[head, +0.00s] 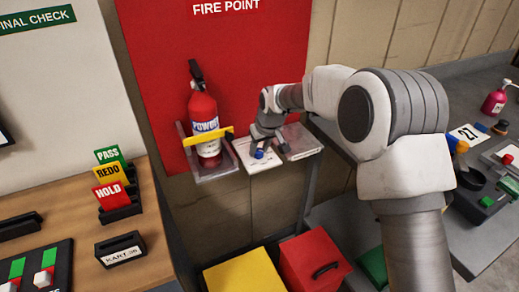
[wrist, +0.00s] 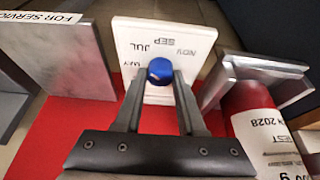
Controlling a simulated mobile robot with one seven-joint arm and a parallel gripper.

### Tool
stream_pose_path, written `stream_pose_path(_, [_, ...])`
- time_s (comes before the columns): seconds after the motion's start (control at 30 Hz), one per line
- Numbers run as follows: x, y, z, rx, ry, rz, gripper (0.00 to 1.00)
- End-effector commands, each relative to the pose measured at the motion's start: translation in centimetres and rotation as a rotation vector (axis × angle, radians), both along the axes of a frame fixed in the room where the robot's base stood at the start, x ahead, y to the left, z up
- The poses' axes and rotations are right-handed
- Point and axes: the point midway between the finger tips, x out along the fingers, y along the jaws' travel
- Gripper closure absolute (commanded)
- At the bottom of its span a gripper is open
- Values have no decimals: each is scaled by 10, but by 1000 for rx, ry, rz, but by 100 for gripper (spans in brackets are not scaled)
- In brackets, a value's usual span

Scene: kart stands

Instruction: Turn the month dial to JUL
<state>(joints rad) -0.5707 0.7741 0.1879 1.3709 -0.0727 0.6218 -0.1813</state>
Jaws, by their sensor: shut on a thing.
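The month dial is a white plate (head: 242,147) with a blue knob (head: 259,154), on the fire point stand in the head view. In the wrist view the plate (wrist: 185,33) fills the top middle, with its printing upside down, SEP and JUL among the readable months. My gripper (wrist: 160,76) is shut on the blue knob (wrist: 159,70), one finger on each side; in the head view my gripper (head: 258,146) reaches down onto the plate. The fingers hide part of the plate, and I cannot tell which month the knob points to.
A red fire extinguisher (head: 203,112) stands in a grey bracket just left of the dial, behind a yellow bar (head: 210,136). A grey holder (head: 300,140) sits close on the right. A yellow box (head: 243,273) and a red box (head: 313,259) stand below.

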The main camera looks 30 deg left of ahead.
Motion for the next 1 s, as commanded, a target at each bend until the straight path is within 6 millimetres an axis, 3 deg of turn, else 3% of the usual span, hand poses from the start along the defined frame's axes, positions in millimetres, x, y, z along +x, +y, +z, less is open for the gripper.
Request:
stream_pose_path(0.47, [0,0,0,-1,0,-17,100])
stream_pose_path(0.5, [0,0,0,-1,0,-17,59])
stream_pose_path(0.67, [0,0,0,-1,0,-17,31])
stream_pose_path(1.0, [-1,-1,3,0,-1,-17,31])
